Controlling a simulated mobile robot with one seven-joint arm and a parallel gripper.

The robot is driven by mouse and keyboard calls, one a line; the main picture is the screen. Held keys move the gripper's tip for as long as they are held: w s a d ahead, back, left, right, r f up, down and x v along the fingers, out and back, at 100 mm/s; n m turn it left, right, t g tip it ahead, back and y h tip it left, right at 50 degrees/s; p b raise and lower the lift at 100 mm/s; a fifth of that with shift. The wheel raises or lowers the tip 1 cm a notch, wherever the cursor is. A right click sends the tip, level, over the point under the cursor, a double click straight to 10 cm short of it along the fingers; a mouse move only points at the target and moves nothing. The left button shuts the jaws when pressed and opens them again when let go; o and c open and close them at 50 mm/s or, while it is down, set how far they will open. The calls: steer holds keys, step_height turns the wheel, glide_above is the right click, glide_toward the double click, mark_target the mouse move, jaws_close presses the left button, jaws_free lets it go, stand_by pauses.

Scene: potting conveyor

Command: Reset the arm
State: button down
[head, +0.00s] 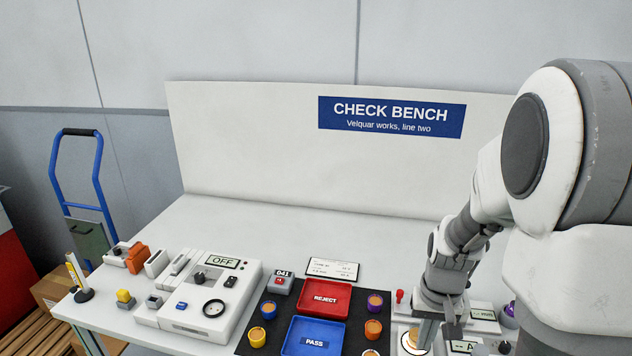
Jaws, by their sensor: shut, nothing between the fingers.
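My arm comes in from the right and hangs down over the right part of the white check bench (250,222). My gripper (427,334) is at its lower end, pointing down, close above a device with a round gold-coloured part (413,343). The fingers are small in view and partly hidden; they look shut, and nothing shows between them. I cannot tell whether they touch the device.
A red REJECT tray (325,311) and a blue PASS tray (296,350) lie on a dark mat with several small round pieces. A white tester reading OFF (245,290) stands left. A back panel (240,140) rises behind. A blue hand truck (53,180) stands far left.

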steer(key=s+a+r+n+t, duration=0.1)
steer(key=s+a+r+t, duration=0.1)
steer(key=s+a+r, duration=0.3)
steer(key=s+a+r+n+t, duration=0.2)
steer(key=s+a+r, duration=0.3)
steer(key=r, duration=0.9)
steer(key=shift+s+t, duration=0.6)
steer(key=shift+s, duration=0.6)
